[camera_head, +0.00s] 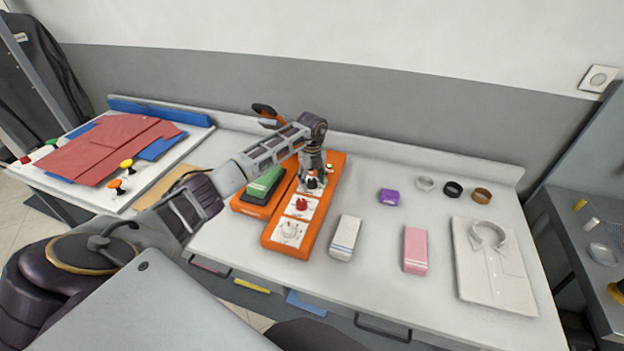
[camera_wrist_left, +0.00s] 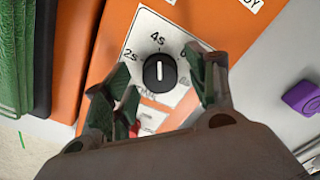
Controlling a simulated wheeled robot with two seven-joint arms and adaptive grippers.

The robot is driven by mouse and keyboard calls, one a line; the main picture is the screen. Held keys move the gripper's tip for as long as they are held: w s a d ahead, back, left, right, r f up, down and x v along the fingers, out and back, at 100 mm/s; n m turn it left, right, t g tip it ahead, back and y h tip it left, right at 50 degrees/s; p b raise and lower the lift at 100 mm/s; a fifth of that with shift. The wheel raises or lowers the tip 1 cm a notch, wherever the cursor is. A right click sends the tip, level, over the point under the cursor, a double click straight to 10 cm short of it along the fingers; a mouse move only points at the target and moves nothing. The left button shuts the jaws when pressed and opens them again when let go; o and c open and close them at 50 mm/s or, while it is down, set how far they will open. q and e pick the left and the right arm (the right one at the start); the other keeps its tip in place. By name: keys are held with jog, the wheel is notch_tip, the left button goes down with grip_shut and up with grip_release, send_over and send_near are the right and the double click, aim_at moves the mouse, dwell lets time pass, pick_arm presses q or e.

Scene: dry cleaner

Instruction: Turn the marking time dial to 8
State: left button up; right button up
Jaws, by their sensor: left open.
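My left gripper (camera_head: 313,181) points down over this black dial (camera_head: 312,184). In the left wrist view its open fingers (camera_wrist_left: 160,75) stand either side of the dial; contact cannot be told. My right gripper is not in view.
A green-topped block (camera_head: 265,181) is left of the panel. A white-blue box (camera_head: 345,238), pink box (camera_head: 415,250), purple item (camera_head: 389,197) and folded shirt (camera_head: 492,268) lie right.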

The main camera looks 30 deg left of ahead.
pick_arm(q)
jog(key=c, duration=1.1)
jog(key=shift+o, duration=0.2)
